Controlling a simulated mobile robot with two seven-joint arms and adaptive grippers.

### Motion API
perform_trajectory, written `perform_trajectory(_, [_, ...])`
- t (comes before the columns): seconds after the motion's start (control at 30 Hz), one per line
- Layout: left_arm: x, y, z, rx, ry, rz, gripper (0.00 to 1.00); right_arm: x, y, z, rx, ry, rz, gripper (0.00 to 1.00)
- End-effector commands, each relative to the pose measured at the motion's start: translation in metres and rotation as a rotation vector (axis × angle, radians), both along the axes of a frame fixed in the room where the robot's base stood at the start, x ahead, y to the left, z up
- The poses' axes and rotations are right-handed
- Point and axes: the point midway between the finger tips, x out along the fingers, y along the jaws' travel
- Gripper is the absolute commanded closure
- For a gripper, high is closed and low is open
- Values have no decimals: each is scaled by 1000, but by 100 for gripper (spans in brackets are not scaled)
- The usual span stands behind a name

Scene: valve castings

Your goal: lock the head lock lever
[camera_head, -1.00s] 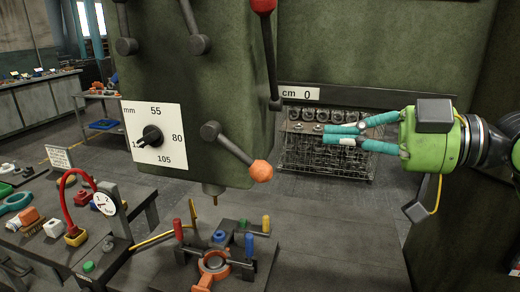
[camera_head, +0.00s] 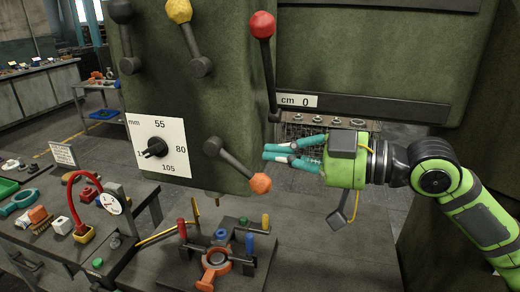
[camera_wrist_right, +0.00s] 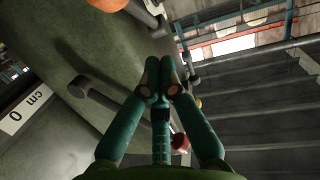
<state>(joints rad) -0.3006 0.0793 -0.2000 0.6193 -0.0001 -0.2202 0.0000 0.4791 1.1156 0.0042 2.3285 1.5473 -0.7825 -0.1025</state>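The green machine head (camera_head: 190,90) carries several levers, and I cannot tell for certain which is the head lock lever. A red-knobbed lever (camera_head: 267,68) stands upright at its right edge; it also shows in the wrist view (camera_wrist_right: 104,105). An orange-knobbed lever (camera_head: 237,163) slopes down to the right below it. My right gripper (camera_head: 266,153) points left beside the head, above the orange knob. In the wrist view its teal fingertips (camera_wrist_right: 161,68) are together with nothing seen between them. It seems apart from both levers. My left gripper is out of view.
A fixture with red, blue and yellow pegs and an orange ring casting (camera_head: 216,260) stands on the machine table below. A side bench (camera_head: 35,235) with a gauge and small parts is at left. A "cm 0" scale rail (camera_head: 360,107) runs behind my right gripper.

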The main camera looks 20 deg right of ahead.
Motion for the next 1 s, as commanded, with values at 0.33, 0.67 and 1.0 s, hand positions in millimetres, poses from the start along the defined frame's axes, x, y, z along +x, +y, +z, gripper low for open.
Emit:
perform_trajectory(0.33, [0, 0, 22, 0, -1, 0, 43, 25, 22, -27, 2, 1, 1, 100])
perform_trajectory(0.67, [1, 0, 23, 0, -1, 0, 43, 27, 25, -33, -1, -1, 1, 100])
perform_trajectory(1.0, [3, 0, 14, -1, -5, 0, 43, 37, 24, -38, 26, -14, 1, 100])
